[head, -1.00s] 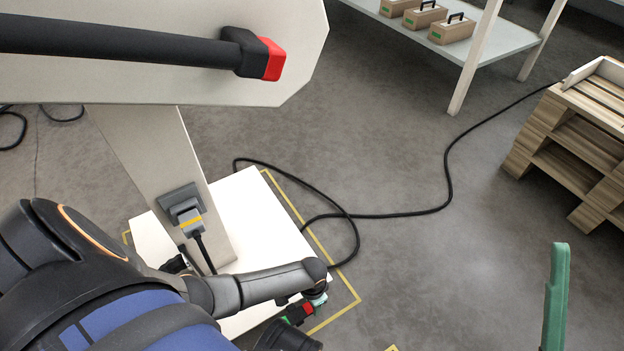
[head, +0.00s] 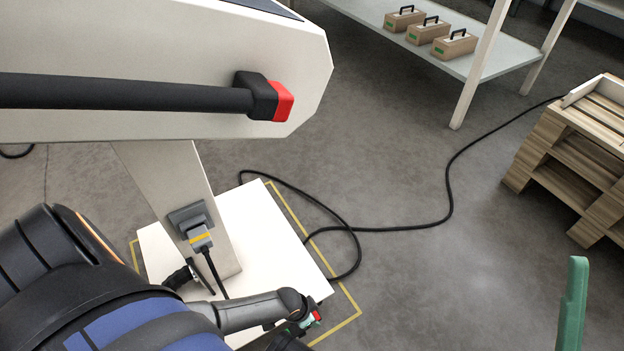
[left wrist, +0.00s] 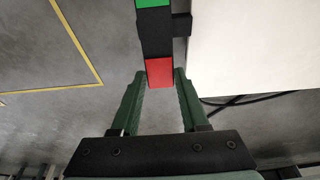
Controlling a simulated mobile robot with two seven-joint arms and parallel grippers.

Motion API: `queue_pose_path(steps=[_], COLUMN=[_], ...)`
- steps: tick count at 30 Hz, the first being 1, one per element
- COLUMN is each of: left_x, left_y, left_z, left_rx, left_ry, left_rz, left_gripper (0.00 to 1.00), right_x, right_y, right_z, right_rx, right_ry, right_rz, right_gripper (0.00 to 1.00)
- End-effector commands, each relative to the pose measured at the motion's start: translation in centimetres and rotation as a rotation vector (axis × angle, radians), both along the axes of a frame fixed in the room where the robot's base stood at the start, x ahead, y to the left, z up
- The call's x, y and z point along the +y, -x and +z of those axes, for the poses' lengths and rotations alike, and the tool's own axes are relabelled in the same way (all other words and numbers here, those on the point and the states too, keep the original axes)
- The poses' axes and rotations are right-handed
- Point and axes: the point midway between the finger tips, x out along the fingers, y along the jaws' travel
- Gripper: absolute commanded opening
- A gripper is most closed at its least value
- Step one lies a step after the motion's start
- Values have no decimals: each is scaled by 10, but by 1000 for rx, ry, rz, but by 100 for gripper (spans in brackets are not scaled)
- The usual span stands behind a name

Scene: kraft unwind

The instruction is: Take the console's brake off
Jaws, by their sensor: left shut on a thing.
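The console (head: 190,60) is a pale slanted cabinet on a post, with a white base plate (head: 250,225) on the floor. Its brake is a short black lever with a red end and a green end (left wrist: 158,35), beside the plate's edge in the left wrist view. The red end (head: 316,316) also shows at the plate's near right corner in the head view. My left gripper (left wrist: 160,75) has its green fingers shut on the red end. In the head view my left arm hides much of the lever. One green finger of my right gripper (head: 573,310) shows at lower right, away from everything.
A black handle bar (head: 120,93) with a red cap crosses the console. A grey plug (head: 199,238) sits on the post. A black cable (head: 400,228) runs over the floor to wooden pallets (head: 570,150). A shelf (head: 490,60) holds several boxes.

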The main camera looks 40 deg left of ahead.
Motion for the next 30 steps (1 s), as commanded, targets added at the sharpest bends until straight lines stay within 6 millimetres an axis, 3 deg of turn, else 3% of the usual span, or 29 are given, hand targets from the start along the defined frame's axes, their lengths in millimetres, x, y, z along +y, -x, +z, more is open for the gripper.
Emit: queue_pose_path(steps=[8, 9, 16, 25, 30], left_x=[0, 0, 0, 0, 2], left_y=[0, 0, 0, 0, 4], left_z=[0, 0, 0, 2, 19], left_rx=[-2, -2, -2, -2, -1], left_ry=[1, 1, 1, 1, 0], left_rz=[0, 0, 0, 0, 0], left_gripper=[0, 48, 74, 75, 75], right_x=[0, 0, 0, 0, -1], right_y=[0, 0, 0, 0, 0], right_z=[0, 1, 0, 2, 17], right_rx=[-1, -2, -2, -1, 0], right_ry=[0, 1, 1, 0, -8], right_rz=[0, -1, -1, 0, 3], right_gripper=[89, 89, 89, 89, 89])
